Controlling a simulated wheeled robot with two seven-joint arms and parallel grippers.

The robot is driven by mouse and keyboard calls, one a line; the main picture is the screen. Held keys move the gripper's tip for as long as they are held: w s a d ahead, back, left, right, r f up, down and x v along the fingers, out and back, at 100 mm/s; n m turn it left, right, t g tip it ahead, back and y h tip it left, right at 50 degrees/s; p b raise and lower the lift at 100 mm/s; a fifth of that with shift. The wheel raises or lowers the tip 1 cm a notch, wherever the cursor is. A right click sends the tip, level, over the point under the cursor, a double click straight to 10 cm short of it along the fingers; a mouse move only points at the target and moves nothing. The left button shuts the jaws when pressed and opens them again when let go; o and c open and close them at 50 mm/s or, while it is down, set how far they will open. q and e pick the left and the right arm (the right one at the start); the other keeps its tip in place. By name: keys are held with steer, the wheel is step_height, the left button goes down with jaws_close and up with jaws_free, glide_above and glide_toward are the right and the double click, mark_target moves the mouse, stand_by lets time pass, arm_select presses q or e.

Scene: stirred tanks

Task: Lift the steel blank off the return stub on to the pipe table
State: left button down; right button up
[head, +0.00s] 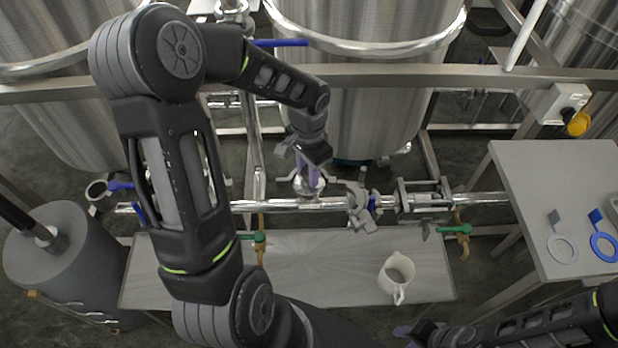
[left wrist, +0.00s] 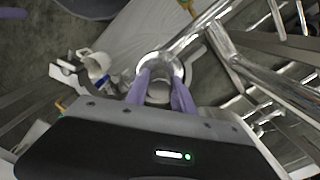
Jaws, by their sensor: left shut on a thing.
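My left gripper (head: 308,170) reaches down to the return stub (head: 309,193) on the horizontal steel pipe. In the left wrist view its purple fingers (left wrist: 160,94) are shut on the steel blank (left wrist: 158,88), a round shiny piece, with a bright steel ring (left wrist: 160,64) around or just beyond it. I cannot tell whether the blank is clear of the stub. A long grey table (head: 330,262) lies below and in front of the pipe. My right gripper (head: 412,332) is at the lower edge of the head view, partly cut off; its opening is unclear.
A white jug (head: 397,277) stands on the long table. Green-handled valves (head: 452,229) and a clamp assembly (head: 424,200) sit along the pipe. A higher table (head: 575,165) at right carries a white ring and a blue ring (head: 603,240). Large steel tanks stand behind. The long table's middle is clear.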

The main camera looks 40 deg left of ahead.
arm_select(q)
steer(key=shift+r, duration=0.15)
step_height(320, 180, up, 10)
steer(key=shift+f+b, duration=0.1)
steer(key=shift+b, duration=0.35)
stand_by(0.7)
steer(key=w+d+f+n, duration=0.2)
steer(key=w+d+n, duration=0.1)
steer(key=w+d, duration=0.7)
steer(key=shift+w+d, duration=0.3)
steer(key=shift+d, duration=0.9)
steer(key=shift+f, duration=0.1)
